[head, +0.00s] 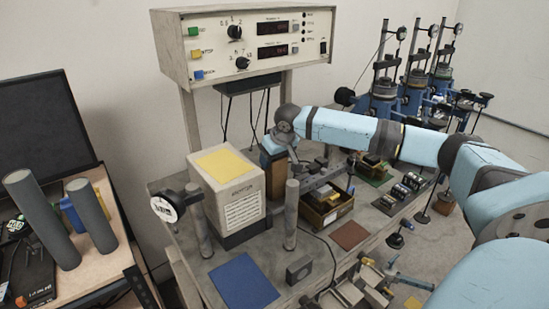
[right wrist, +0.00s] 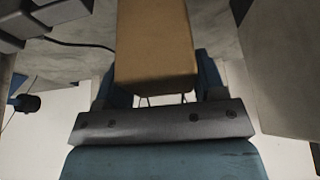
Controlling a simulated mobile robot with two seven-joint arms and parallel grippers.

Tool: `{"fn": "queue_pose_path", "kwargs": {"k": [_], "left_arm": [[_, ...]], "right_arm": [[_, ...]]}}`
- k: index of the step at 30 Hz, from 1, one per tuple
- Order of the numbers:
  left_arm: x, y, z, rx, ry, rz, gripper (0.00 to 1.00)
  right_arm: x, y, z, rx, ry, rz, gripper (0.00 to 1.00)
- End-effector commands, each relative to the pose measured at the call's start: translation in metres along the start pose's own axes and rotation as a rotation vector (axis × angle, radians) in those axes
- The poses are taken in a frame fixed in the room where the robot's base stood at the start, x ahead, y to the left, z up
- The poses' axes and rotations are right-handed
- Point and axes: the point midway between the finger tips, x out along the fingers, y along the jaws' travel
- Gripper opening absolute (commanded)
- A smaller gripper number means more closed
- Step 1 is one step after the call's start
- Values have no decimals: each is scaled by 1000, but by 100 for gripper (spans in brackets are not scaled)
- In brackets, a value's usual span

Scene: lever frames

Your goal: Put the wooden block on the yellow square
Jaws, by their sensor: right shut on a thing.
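The wooden block (head: 274,178) is held upright in my right gripper (head: 274,156), just right of the grey box in the head view. In the right wrist view the brown block (right wrist: 155,42) sits between the fingers of the right gripper (right wrist: 154,85), which is shut on it. The yellow square (head: 224,164) lies on top of the grey box (head: 198,199) and is bare. The block is beside the box, not on the square. Whether the block's lower end touches anything is hard to tell. My left gripper is not in view.
Grey posts (head: 291,215) stand in front of and beside the box. A blue square (head: 243,282) and a brown-red square (head: 349,236) lie on the bench. An instrument panel (head: 245,45) stands behind. A small tray of parts (head: 328,210) is to the right.

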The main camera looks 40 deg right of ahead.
Motion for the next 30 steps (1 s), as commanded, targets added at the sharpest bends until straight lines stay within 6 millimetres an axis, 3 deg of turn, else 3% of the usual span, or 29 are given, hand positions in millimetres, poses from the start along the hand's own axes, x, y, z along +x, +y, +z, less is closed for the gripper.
{"fn": "queue_pose_path", "kwargs": {"k": [4, 5, 8, 19, 23, 30], "left_arm": [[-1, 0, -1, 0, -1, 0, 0], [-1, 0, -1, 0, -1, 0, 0], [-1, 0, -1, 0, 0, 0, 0], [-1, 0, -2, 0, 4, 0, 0], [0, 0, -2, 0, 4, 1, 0], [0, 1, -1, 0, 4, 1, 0]], "right_arm": [[1, 0, 0, 0, 1, -1, 12], [2, 0, 1, 0, 0, 0, 68], [2, 0, 1, 0, 0, 0, 89], [-5, 0, -1, -1, 2, 0, 89], [-25, 1, -1, -1, 3, 1, 89], [-78, 0, -1, -1, 3, 0, 89]]}}
